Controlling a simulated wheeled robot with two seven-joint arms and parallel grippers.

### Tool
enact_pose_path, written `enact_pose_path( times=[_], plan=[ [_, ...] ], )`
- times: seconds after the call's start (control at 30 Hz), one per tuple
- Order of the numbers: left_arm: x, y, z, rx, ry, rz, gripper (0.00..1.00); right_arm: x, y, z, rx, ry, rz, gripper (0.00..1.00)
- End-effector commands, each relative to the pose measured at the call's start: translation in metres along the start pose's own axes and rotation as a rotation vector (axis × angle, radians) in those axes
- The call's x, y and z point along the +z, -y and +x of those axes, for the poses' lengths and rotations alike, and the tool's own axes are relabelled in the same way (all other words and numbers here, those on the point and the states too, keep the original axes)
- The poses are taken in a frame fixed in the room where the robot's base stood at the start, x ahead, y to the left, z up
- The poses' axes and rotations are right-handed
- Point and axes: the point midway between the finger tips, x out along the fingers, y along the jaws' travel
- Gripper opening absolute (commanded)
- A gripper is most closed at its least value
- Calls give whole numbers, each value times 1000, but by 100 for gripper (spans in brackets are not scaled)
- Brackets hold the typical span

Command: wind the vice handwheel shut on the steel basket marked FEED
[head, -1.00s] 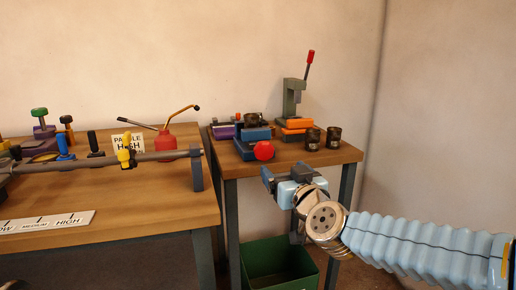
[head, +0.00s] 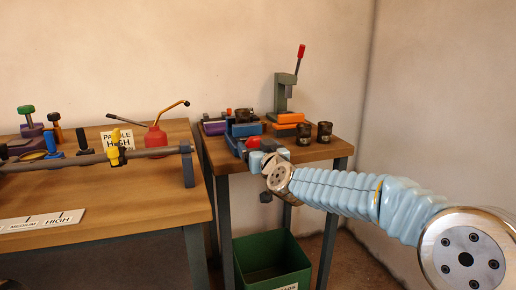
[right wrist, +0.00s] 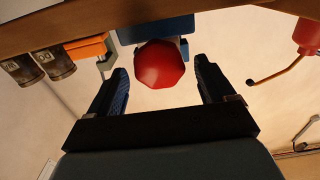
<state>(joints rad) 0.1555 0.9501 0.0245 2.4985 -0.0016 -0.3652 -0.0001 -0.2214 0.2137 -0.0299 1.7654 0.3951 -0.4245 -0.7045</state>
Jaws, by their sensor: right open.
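The red handwheel (head: 253,142) sits at the front of the blue vice (head: 241,130) on the small right-hand table. A dark basket (head: 244,115) stands at the vice jaws; no marking can be read on it. My right gripper (head: 254,157) is open just in front of the handwheel and partly hides it. In the right wrist view, the open fingers (right wrist: 160,72) stand to either side of the red handwheel (right wrist: 160,64), with gaps on both sides. The vice body (right wrist: 155,28) shows behind it. My left gripper is not in view.
Two dark baskets (head: 315,132) stand right of the vice, near a grey press (head: 285,95) with a red-tipped lever and orange base. A green bin (head: 270,265) is on the floor. The left bench (head: 110,200) carries a long rod and a red oil can (head: 155,138).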

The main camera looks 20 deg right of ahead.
Motion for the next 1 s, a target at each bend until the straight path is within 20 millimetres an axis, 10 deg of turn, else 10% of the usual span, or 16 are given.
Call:
enact_pose_path(
  times=[0.4,1.0],
  plan=[
    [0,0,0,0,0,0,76,0,0,0,0,0,0,29],
    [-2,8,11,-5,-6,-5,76,2,-1,0,0,0,216,28]
  ],
)
